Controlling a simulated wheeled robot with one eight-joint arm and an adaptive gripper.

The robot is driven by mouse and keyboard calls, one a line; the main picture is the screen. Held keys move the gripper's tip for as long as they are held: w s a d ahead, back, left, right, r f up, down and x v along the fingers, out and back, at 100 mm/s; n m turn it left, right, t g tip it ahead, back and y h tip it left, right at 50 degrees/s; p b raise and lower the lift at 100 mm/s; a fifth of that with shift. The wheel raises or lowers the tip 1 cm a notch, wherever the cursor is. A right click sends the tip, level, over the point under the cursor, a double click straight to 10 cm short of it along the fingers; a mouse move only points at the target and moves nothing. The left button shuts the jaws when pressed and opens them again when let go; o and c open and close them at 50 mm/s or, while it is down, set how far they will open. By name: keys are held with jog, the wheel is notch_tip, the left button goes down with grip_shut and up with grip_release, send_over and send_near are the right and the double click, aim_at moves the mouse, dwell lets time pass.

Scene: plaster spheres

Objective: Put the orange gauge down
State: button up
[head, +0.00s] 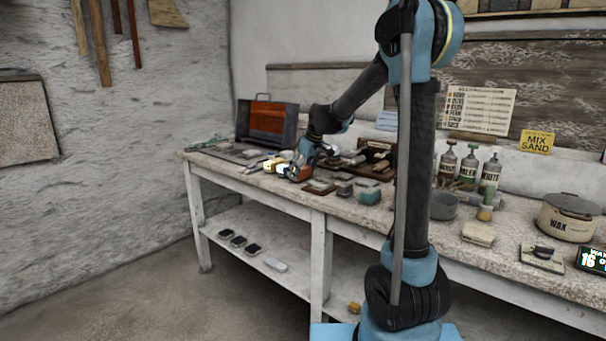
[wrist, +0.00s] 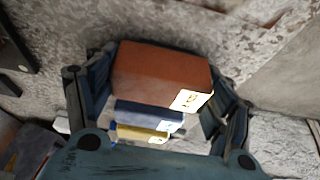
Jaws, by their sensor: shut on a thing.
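The orange gauge (wrist: 160,72) is a rust-orange block with a small pale label at its lower right corner. In the wrist view it sits between the two fingers of my gripper (wrist: 162,92), which is shut on it. I cannot tell whether the gauge touches the bench top. A blue block (wrist: 148,115) and a yellow block (wrist: 142,133) lie beside it in the wrist view.
Several bottles, a wax pot (head: 569,217) and other small items stand further right. Dark items lie on the lower shelf (head: 262,249).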

jog(key=shift+f, duration=0.1)
jog(key=o, duration=0.9)
jog(key=shift+o, duration=0.2)
jog(key=v, duration=1.2)
